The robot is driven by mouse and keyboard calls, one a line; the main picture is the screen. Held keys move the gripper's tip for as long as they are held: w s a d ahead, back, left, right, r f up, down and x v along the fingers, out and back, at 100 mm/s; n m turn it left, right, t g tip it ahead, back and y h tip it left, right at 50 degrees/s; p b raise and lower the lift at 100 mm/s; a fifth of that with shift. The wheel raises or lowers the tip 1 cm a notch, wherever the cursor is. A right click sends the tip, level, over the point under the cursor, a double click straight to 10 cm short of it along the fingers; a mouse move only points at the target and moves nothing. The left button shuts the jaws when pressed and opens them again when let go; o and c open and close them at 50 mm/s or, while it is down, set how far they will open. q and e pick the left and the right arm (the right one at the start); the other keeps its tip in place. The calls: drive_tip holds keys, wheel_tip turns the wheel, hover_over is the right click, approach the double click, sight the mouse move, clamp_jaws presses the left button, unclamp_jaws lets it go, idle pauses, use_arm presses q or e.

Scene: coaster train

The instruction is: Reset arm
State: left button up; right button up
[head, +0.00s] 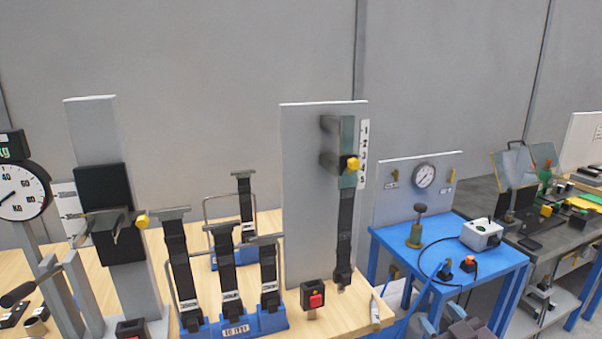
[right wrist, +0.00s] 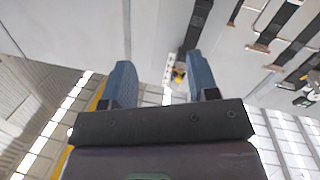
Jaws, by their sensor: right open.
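My right gripper (head: 432,320) shows at the bottom edge of the head view, in front of the blue table and to the right of the wooden table. In the right wrist view its two blue fingers (right wrist: 162,80) stand wide apart with nothing between them that they touch. The gripper is open and empty. Part of my right arm shows dark at the bottom of the head view. My left gripper is in neither view.
A wooden table (head: 345,305) holds a grey upright panel (head: 308,190), a strap rack (head: 235,330) and a red-button box (head: 313,297). A blue table (head: 495,270) with a gauge (head: 424,176) stands to the right. A dark bench (head: 555,225) is further right.

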drive_tip(key=s+f+m+g+h, duration=0.1)
drive_tip(key=s+f+m+g, duration=0.1)
drive_tip(key=s+f, duration=0.8)
drive_tip(key=s+d+f+m+g+h, duration=0.1)
drive_tip(key=s+f+m+g+h, duration=0.1)
drive_tip(key=s+f, duration=0.8)
wheel_tip(320, 180, down, 4)
drive_tip(key=shift+d+f+m+g+h+b, duration=0.2)
drive_tip(key=shift+d+m+g+h+b, duration=0.1)
drive_tip(key=shift+m+g, duration=0.3)
